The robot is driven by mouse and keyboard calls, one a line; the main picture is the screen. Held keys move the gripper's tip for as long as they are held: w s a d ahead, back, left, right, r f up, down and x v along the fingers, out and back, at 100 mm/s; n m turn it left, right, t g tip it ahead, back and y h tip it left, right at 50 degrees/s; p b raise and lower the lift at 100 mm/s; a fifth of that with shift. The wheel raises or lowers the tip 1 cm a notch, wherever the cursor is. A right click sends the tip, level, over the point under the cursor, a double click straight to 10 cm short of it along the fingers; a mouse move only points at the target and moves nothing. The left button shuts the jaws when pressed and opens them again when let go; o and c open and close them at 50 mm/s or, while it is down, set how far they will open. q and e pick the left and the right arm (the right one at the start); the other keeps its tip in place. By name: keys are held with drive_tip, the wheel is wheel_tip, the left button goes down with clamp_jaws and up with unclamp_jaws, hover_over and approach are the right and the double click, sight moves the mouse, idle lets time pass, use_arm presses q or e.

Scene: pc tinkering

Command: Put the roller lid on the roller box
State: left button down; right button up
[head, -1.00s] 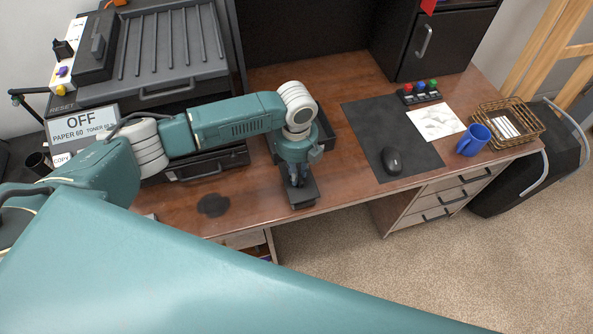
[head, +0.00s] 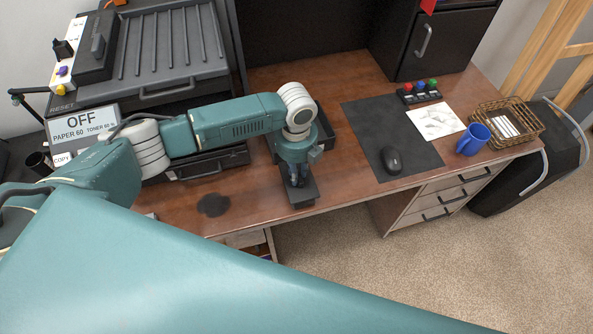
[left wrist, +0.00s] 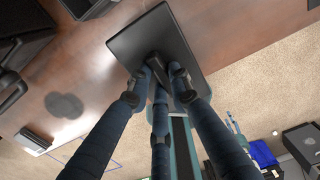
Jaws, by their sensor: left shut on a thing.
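My left gripper (head: 297,178) is shut on the roller lid (head: 304,198), a flat dark rectangular plate. In the left wrist view the fingers (left wrist: 158,78) close around a raised grip in the middle of the lid (left wrist: 182,52). The lid is over or near the front edge of the desk; its height is hard to tell. The roller box (head: 326,134), a dark open box, stands on the desk behind the gripper, partly hidden by my left arm. What seems to be its edge shows at the top of the left wrist view (left wrist: 80,7). My right gripper is not in view.
A copier (head: 170,60) stands left on the desk (head: 345,178). A round dark patch (head: 213,204) lies left of the lid.

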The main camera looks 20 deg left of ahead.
use_arm(q)
drive_tip(key=shift+f+b, duration=0.45)
drive_tip(key=shift+f, duration=0.4)
drive_tip(key=c, duration=1.9)
unclamp_jaws()
drive_tip(key=o, duration=0.6)
drive_tip(key=shift+c, duration=0.2)
drive_tip(key=shift+r, duration=0.1)
wheel_tip(320, 180, up, 8)
drive_tip(key=p, duration=0.8)
